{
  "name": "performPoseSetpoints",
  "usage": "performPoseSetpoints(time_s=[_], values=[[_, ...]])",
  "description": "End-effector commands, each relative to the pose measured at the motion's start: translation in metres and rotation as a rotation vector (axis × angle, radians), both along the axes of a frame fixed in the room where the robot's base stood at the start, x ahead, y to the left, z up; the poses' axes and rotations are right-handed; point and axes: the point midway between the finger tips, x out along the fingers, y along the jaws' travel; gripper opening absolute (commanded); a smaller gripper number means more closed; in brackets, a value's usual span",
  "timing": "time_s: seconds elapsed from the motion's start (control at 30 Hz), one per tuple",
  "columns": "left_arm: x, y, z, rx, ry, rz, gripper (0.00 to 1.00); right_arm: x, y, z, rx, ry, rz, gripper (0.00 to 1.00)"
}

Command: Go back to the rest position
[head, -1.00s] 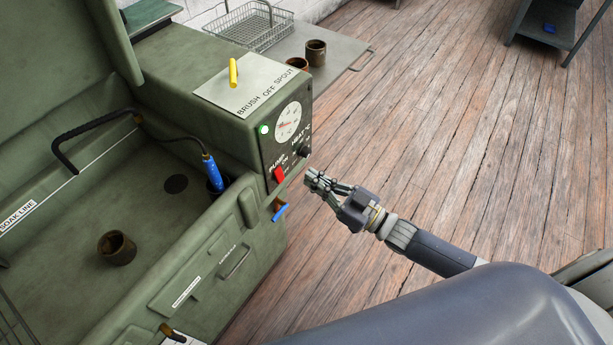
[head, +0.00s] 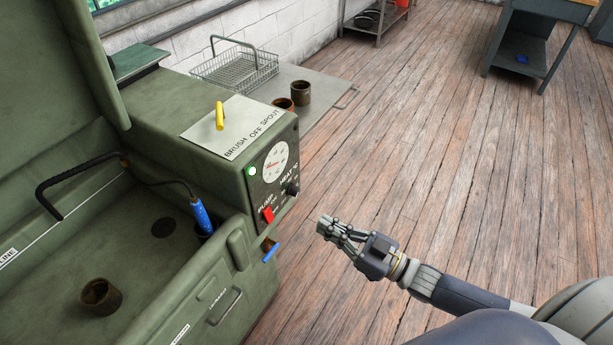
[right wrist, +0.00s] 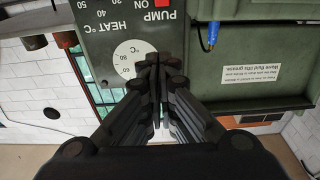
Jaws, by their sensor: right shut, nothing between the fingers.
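My right gripper (head: 327,226) is shut and empty. It hangs in the air over the wood floor, to the right of the green parts washer's control panel (head: 273,177). In the right wrist view its fingers (right wrist: 154,68) are pressed together in front of the panel, with a gap between them and it. The panel carries a red pump switch (head: 267,215), a heat knob (head: 292,188) and a white dial (head: 276,161). My left gripper is not in view.
The washer basin (head: 140,262) holds a brown cup-shaped part (head: 101,296) and a blue-handled brush (head: 202,216). A blue-handled valve (head: 271,252) sticks out of the front. A side shelf (head: 325,98) bears a wire basket (head: 235,72) and two brown cups (head: 300,93).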

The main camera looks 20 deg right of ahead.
Motion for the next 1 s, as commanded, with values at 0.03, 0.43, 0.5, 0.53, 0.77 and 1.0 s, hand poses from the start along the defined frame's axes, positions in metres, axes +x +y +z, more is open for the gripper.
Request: performPoseSetpoints(time_s=[0.03,0.43,0.5,0.53,0.77,1.0], values=[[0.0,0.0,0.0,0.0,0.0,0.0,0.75,0.0,0.0,0.0,0.0,0.0,0.0,0.0],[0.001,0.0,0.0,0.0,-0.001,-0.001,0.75,0.01,-0.044,-0.116,-0.156,0.204,-0.201,0.0],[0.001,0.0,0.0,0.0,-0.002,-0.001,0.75,0.001,-0.061,-0.167,-0.221,0.307,-0.274,0.0],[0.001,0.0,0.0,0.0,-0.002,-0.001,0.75,-0.004,-0.067,-0.189,-0.249,0.353,-0.302,0.0],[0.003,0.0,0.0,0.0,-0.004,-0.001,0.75,-0.09,-0.094,-0.34,-0.439,0.733,-0.442,0.0],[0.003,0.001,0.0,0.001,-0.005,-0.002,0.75,-0.232,-0.074,-0.45,-0.597,1.142,-0.449,0.0]])
